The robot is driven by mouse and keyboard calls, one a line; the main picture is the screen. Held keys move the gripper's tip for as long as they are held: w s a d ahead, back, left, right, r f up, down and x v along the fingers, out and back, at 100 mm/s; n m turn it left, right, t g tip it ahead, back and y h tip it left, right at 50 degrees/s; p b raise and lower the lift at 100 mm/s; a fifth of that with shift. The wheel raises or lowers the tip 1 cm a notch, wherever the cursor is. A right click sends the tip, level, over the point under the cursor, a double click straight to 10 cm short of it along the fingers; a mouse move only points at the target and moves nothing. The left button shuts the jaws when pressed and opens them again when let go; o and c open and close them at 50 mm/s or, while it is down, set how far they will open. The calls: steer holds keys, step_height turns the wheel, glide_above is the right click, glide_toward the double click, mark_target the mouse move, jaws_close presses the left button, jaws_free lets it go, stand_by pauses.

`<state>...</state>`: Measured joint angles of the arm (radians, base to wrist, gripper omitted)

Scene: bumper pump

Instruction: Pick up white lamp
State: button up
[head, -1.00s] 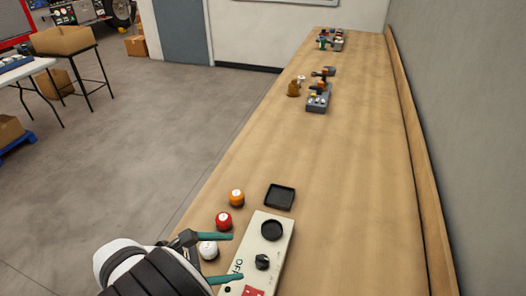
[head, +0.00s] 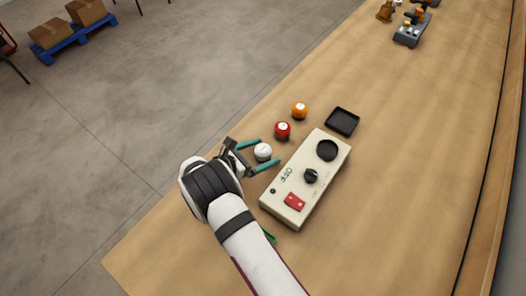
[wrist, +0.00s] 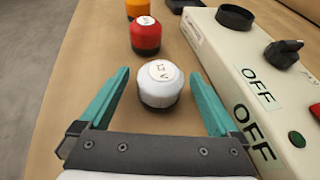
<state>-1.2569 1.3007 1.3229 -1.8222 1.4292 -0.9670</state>
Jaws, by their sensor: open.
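The white lamp (head: 263,151) is a small white dome on a dark base, standing upright on the wooden bench. In the wrist view the white lamp (wrist: 160,84) has a round label on top that seems to read 12 V. My gripper (head: 259,154) is open, with teal fingers on either side of the lamp. In the wrist view my gripper (wrist: 163,88) has its fingertips apart, with a visible gap between each finger and the lamp. Nothing is held.
A red lamp (head: 283,131) and an orange lamp (head: 300,111) stand beyond the white one. A cream control box (head: 293,203) with a knob and red switch is close on the right. A black tray (head: 342,121) lies past it. The bench edge is near on the left.

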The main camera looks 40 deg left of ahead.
steer(key=shift+w+d+f, duration=0.1)
steer(key=shift+w+f, duration=0.05)
steer(key=shift+w, duration=0.15)
steer(key=c, duration=1.5)
